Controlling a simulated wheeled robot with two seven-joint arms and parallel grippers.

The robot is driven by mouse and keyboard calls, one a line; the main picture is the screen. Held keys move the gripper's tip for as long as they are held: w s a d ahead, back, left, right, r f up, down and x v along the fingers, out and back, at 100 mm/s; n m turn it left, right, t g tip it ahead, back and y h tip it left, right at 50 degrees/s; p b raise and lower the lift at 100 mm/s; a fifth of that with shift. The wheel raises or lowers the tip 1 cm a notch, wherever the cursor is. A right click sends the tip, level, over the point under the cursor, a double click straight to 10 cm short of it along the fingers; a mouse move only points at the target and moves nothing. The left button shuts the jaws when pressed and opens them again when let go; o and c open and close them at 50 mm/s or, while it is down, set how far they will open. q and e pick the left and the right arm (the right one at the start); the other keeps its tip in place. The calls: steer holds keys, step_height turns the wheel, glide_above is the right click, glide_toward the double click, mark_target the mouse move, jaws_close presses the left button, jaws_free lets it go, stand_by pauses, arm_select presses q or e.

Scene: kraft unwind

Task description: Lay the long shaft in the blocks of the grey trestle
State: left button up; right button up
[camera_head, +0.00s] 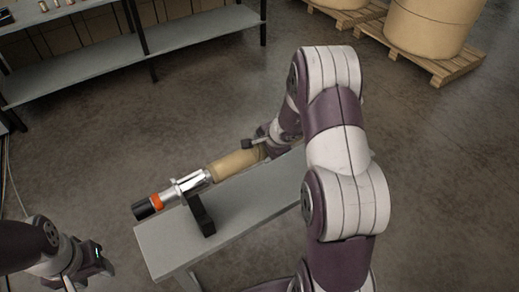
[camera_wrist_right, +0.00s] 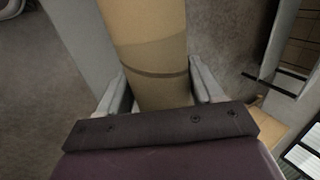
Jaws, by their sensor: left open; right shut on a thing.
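The long shaft (camera_head: 188,184) has a black end, an orange ring, a silver stretch and a tan tube-like part (camera_head: 234,164). It lies lengthwise over the grey trestle (camera_head: 165,243), black end toward the lower left. A dark block (camera_head: 203,217) stands on the trestle under the silver stretch; I cannot tell whether the shaft touches it. My right arm hides the trestle's far end and any block there. My right gripper (camera_head: 259,147) is shut around the tan part, a finger on each side in the right wrist view (camera_wrist_right: 163,92). My left gripper (camera_head: 98,268) is open and empty, left of the trestle.
A grey shelf unit (camera_head: 195,33) with small items and cartons stands at the back left. Large tan rolls (camera_head: 432,25) sit on wooden pallets (camera_head: 440,66) at the back right. The concrete floor between them and the trestle is clear.

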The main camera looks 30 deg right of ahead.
steer(key=shift+w+f+b, duration=0.1)
steer(key=shift+f+b, duration=6.1)
steer(key=shift+f, duration=0.65)
steer(key=o, duration=1.7)
steer(key=shift+s+a+f, duration=0.1)
steer(key=shift+s, duration=0.15)
steer(key=p+v, duration=0.4)
steer(key=v, duration=0.9)
steer(key=shift+s+a+r+n+g+h, duration=0.15)
steer(key=shift+s+a+r+n+g, duration=0.5)
steer(key=shift+s+a+n, duration=1.9)
steer(key=shift+s+a+r+n+g+h, duration=0.25)
steer(key=shift+s+a+n+g, duration=0.55)
steer(key=shift+s+a+n, duration=1.7)
steer(key=shift+s+a+r+n+g+h, duration=0.1)
steer(key=shift+s+a+r+n+g, duration=0.55)
steer(key=shift+s+a+n, duration=1.85)
